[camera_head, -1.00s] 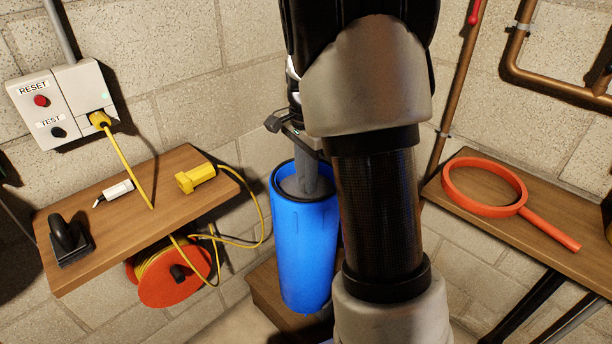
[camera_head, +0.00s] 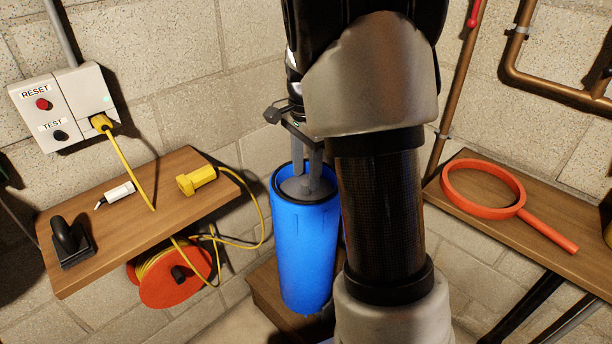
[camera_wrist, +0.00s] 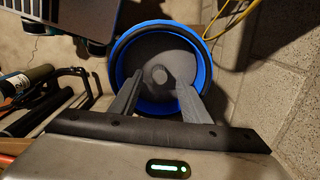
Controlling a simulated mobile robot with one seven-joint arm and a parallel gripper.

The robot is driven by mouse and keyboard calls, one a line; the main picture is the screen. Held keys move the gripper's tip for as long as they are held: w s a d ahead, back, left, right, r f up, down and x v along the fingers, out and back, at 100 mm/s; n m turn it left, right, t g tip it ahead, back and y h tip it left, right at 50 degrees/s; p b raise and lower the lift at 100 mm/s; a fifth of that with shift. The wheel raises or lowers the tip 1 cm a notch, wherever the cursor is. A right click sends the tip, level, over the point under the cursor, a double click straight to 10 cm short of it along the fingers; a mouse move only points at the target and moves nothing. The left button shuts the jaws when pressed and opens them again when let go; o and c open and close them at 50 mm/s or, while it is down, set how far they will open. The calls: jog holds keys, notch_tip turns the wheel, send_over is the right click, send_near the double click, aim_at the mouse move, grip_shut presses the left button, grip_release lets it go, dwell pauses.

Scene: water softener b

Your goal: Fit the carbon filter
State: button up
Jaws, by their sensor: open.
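The blue cylinder (camera_head: 303,255) stands upright below my wrist. A grey round piece with a small raised knob, which looks like the carbon filter (camera_wrist: 182,50), sits inside it, below the blue rim. It also shows in the head view (camera_head: 293,188). My gripper (camera_head: 307,176) is open and empty, pointing down over the cylinder's mouth. In the wrist view its two grey fingers (camera_wrist: 160,84) are spread, with the knob appearing between and beyond their tips. My arm hides part of the cylinder's right side in the head view.
The left shelf (camera_head: 135,225) holds a yellow connector (camera_head: 196,180), a white pen-like item and a black tool. An orange cable reel (camera_head: 172,280) hangs below it. An orange ring wrench (camera_head: 510,205) lies on the right shelf. Copper pipes run along the wall.

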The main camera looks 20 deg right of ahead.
notch_tip(320, 180, up, 15)
jog(key=p, duration=0.4)
jog(key=s+a+r+n+t, duration=0.1)
jog(key=s+a+n+t, duration=0.15)
jog(key=s+n, duration=0.35)
jog(key=s+a+r+n+t+p, duration=0.1)
jog(key=s+a+n, duration=0.35)
jog(key=s, duration=0.45)
jog(key=s+a+r+n+t, duration=0.1)
jog(key=s+a+n+t, duration=0.15)
jog(key=s+n, duration=0.35)
notch_tip(320, 180, up, 20)
jog(key=p, duration=2)
jog(key=shift+s+a+f+m, duration=0.2)
jog(key=shift+s+f+m, duration=0.05)
jog(key=shift+s+m, duration=0.2)
